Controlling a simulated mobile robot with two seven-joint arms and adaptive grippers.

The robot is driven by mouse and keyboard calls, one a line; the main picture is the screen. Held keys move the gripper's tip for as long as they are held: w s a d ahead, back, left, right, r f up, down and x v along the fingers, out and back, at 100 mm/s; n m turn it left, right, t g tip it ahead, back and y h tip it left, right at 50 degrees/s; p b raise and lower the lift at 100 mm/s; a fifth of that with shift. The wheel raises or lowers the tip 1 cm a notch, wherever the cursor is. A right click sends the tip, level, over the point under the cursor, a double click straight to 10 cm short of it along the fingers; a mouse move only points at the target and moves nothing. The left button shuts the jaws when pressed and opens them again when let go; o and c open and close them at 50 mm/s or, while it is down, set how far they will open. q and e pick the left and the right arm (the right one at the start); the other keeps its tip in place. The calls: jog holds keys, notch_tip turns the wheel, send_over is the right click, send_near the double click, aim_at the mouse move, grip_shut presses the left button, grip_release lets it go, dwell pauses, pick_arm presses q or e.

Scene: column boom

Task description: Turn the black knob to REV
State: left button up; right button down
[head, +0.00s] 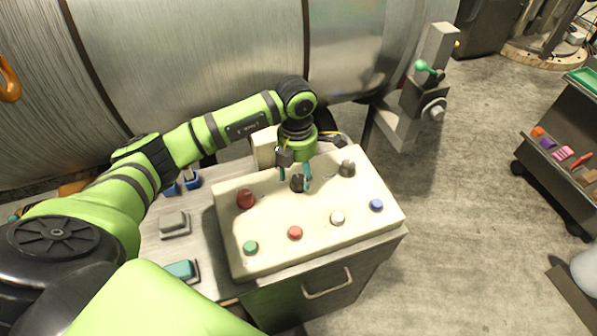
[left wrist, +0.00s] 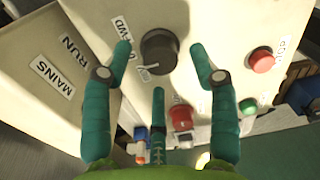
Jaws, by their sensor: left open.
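The black knob (head: 297,184) stands on the top of the cream control box (head: 330,250), near its far side. In the left wrist view the knob (left wrist: 159,48) is round and dark, with a small pale mark on its lower left. Labels FWD (left wrist: 121,27) and 0 (left wrist: 132,55) lie left of it; I cannot make out a REV label. My left gripper (head: 294,178) is open above the knob. In the left wrist view the teal fingertips of the gripper (left wrist: 160,55) are on both sides of the knob, apart from it. My right gripper is not in view.
A red mushroom button (head: 245,198) and a grey knob (head: 347,168) flank the black knob. Green (head: 250,247), red (head: 295,232), white (head: 337,218) and blue (head: 376,205) buttons line the near side.

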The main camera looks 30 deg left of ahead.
pick_arm(q)
jog(key=shift+f, duration=1.1)
jog(key=c, duration=1.2)
jog(key=shift+o, duration=0.2)
jog(key=shift+n, duration=0.3)
jog(key=n+b, duration=0.1)
jog(key=n, duration=0.2)
jog(key=shift+n, duration=0.3)
jog(key=shift+d+n+b, duration=0.1)
jog(key=shift+n+b, duration=0.45)
jog(key=shift+n, duration=1.75)
jog(key=o, duration=1.2)
jog(key=shift+c, duration=0.2)
